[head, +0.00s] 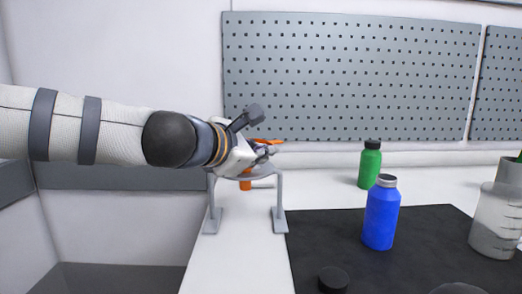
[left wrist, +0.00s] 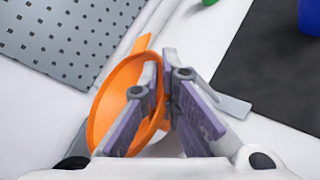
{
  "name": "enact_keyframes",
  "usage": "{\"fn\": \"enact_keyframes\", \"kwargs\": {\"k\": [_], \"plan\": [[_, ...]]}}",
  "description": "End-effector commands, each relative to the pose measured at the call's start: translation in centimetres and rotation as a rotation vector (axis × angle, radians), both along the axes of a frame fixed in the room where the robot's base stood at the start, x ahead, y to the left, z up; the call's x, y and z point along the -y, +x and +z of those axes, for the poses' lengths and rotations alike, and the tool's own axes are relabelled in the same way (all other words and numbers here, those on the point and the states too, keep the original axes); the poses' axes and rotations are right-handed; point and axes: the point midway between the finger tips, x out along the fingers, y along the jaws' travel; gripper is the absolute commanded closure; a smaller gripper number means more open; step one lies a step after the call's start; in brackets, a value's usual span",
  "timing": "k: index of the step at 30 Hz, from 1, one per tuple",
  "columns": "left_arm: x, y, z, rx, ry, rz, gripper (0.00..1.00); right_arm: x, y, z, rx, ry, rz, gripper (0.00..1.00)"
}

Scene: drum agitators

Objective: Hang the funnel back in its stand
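The orange funnel (head: 265,142) is at the grey stand (head: 280,205); its spout shows below the stand's top, between the legs. The stand's top is mostly hidden behind my left gripper (head: 270,152), so I cannot tell whether the funnel is fully seated. In the left wrist view the funnel's wide mouth (left wrist: 102,105) faces the camera, with an orange tab at its far side. My left gripper (left wrist: 162,68) has one finger inside the mouth and one outside, close together on the rim. A grey foot of the stand (left wrist: 228,101) shows beside it. My right gripper is not in view.
A blue bottle (head: 381,215) and a black cap (head: 333,280) are on the black mat (head: 320,235). A green bottle (head: 370,165) stands behind the mat. A translucent container (head: 496,225) is at the right. A pegboard (head: 350,70) hangs behind the white table.

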Motion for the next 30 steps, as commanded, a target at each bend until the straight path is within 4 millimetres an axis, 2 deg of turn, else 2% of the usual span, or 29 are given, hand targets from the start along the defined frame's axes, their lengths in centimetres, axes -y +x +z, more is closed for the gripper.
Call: {"fn": "enact_keyframes", "kwargs": {"k": [26, 27, 29, 30], "plan": [[0.04, 0.01, -0.51, 0.002, 0.0, 0.0, 1.0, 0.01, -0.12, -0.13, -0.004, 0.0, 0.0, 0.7], [0.04, 0.01, -0.51, 0.002, 0.0, 0.0, 0.88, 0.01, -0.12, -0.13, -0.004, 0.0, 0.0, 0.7], [0.04, 0.01, -0.51, 0.002, 0.0, 0.0, 0.74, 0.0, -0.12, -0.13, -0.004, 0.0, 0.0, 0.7], [0.04, 0.01, -0.51, 0.002, 0.0, 0.0, 0.72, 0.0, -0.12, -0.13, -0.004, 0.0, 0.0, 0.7]]}}
